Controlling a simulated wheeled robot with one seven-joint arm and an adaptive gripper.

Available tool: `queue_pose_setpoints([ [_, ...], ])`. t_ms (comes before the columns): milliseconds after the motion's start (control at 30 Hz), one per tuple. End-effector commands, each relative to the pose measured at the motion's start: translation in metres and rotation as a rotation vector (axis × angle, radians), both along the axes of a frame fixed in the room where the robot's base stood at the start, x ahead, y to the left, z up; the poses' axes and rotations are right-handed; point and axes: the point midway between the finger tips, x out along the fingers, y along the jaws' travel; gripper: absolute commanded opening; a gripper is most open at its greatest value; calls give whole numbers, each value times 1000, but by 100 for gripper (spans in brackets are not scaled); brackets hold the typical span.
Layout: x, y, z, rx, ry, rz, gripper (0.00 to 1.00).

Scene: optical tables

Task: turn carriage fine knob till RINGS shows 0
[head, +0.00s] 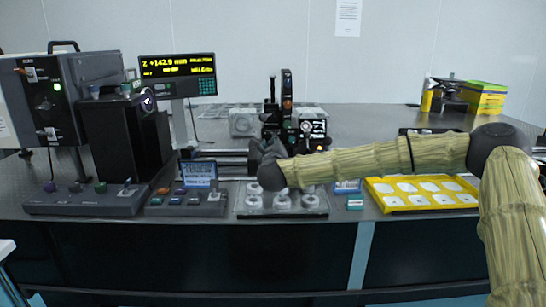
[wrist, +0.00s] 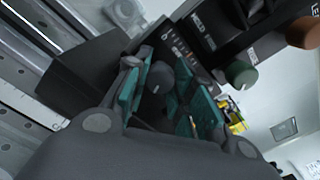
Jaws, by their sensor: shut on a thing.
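My gripper (head: 262,158) is at the carriage (head: 290,125) on the rail at the middle of the table. In the wrist view my gripper (wrist: 160,95) has its teal pads on either side of a dark round knob (wrist: 160,77) and is shut on it. I take this for the carriage fine knob; the fingers hide part of it. The black display (head: 178,70) at the left shows yellow text, with "Z +142.9 mm" on its top line. The other words are too small to read surely, and I cannot make out the RINGS value.
A green knob (wrist: 241,74) and a brown knob (wrist: 302,32) are close by in the wrist view. A glass-like tray (head: 250,207) with white rings stands in front of the carriage. A yellow tray (head: 425,192) lies at the right. A lamp housing (head: 60,95) stands left.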

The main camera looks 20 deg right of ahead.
Motion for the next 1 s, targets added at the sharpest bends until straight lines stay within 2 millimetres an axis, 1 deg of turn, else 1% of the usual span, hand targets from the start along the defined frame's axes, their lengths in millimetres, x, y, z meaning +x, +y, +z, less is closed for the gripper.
queue_pose_setpoints([
  [33,0,4,-7,41,-12,9,1],
  [67,0,4,-7,68,-20,9,1],
  [700,0,7,-6,650,-186,12,1],
  [1000,0,10,-4,889,-254,13,1],
])
